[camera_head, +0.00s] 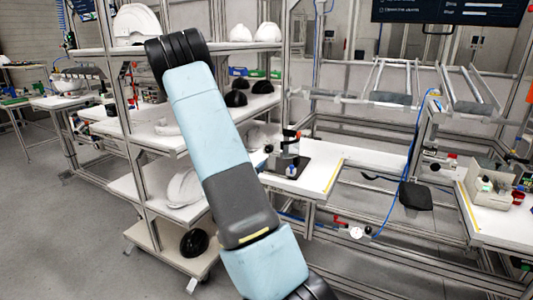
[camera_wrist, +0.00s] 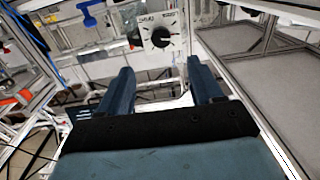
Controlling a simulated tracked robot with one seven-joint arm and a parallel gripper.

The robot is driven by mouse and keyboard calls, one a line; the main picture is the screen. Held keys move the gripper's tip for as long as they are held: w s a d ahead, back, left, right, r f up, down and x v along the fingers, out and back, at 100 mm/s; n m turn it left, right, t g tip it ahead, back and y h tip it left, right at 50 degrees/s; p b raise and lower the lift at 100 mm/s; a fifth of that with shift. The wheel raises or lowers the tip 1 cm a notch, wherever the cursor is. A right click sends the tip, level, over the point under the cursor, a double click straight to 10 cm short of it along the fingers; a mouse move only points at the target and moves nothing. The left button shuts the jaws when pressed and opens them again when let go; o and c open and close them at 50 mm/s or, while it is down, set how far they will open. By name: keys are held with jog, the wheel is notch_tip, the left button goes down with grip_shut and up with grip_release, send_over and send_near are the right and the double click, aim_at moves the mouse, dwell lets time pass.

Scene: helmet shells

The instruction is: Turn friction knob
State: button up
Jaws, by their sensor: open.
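The friction knob (camera_wrist: 161,37) shows in the wrist view as a black round knob on a white dial plate with printed marks and text. It sits near the top of the picture, slightly right of the middle. My gripper (camera_wrist: 159,66) is open, with two dark blue fingers pointing towards the plate. The knob lies beyond the fingertips, between their lines, and the fingers appear apart from it. Nothing is between the fingers. In the head view my arm crosses the middle and its gripper end is out of the picture.
In the wrist view a grey panelled surface (camera_wrist: 262,85) in a metal frame lies to the right. A blue handle (camera_wrist: 88,17) is at upper left. In the head view a shelf rack (camera_head: 135,187) with helmet shells stands behind my arm, and a white workbench (camera_head: 318,174) lies right.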

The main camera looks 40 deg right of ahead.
aim_at(268, 150)
jog(key=x, duration=1.3)
jog(key=shift+w+d, duration=0.1)
jog(key=shift+d, duration=0.1)
